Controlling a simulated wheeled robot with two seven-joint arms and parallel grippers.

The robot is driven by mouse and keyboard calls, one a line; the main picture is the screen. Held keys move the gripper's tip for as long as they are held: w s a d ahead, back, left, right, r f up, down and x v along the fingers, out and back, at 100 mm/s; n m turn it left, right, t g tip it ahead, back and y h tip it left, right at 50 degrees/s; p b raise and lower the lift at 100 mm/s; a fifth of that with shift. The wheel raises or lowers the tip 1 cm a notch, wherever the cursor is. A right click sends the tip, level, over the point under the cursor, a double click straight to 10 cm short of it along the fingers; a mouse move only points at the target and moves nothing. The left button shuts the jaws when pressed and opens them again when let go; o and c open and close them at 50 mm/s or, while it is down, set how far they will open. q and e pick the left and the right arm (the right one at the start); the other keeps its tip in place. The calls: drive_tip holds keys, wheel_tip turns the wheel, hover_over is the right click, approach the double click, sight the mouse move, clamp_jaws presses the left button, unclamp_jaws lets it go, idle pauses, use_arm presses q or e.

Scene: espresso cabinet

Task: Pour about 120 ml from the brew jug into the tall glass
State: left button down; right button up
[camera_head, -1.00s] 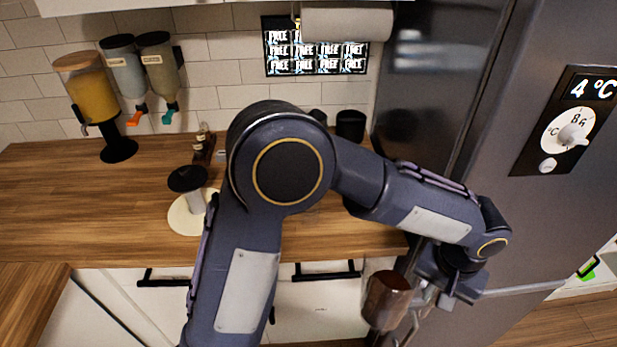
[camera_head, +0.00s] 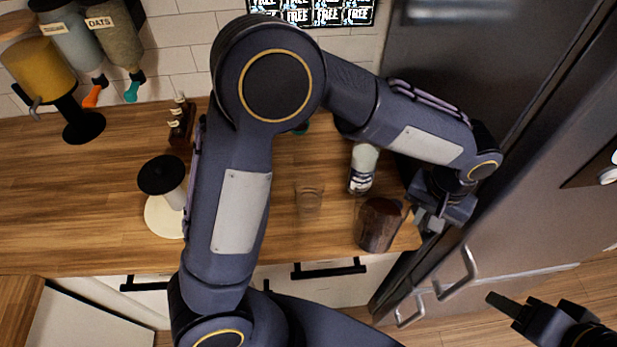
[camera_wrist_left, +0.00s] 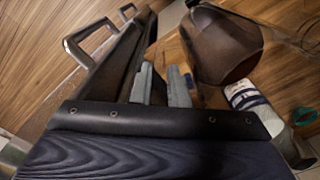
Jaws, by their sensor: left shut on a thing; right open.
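The brew jug (camera_head: 378,225) is a dark brown vessel near the counter's front right part in the head view. It also shows large in the left wrist view (camera_wrist_left: 225,48). My left gripper (camera_head: 428,218) is at its right side and shut on it; the exact contact is hard to see. In the wrist view its grey fingers (camera_wrist_left: 160,88) are close together beside the jug. The tall glass (camera_head: 309,197) is clear, looks empty, and stands on the counter left of the jug, apart from it. My right gripper (camera_head: 505,305) is open and empty at the lower right, partly cut off.
A white bottle with a dark label (camera_head: 363,168) stands behind the jug. My left arm hides the counter's middle. Dispensers (camera_head: 75,70) stand at the back left; the fridge (camera_head: 470,60) is at right.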

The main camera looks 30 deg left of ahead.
sight(409, 207)
use_arm(q)
drive_tip(key=shift+r, duration=0.1)
drive_tip(key=a+r+h+b, duration=0.1)
drive_tip(key=a+r+h, duration=0.1)
drive_tip(key=h, duration=0.1)
drive_tip(key=a+r+h, duration=0.2)
drive_tip(key=a, duration=0.1)
drive_tip(key=shift+a+r+h+b, duration=0.1)
drive_tip(key=shift+a+h+b, duration=0.05)
drive_tip(key=shift+h+b, duration=0.25)
drive_tip(key=a+h+b, duration=0.1)
drive_tip(key=b, duration=0.1)
drive_tip(key=a+r+h+b, duration=0.1)
drive_tip(key=shift+s+a+r+b, duration=0.15)
drive_tip(key=shift+a+r+b, duration=0.15)
drive_tip(key=shift+a+b, duration=0.1)
drive_tip(key=shift+a+r+h+b, duration=0.45)
drive_tip(key=shift+h+b, duration=0.1)
drive_tip(key=shift+h, duration=0.15)
drive_tip(key=shift+a+r+h+b, duration=1.05)
drive_tip(key=shift+r+h+b, duration=0.15)
drive_tip(key=shift+r, duration=0.1)
idle(3.2)
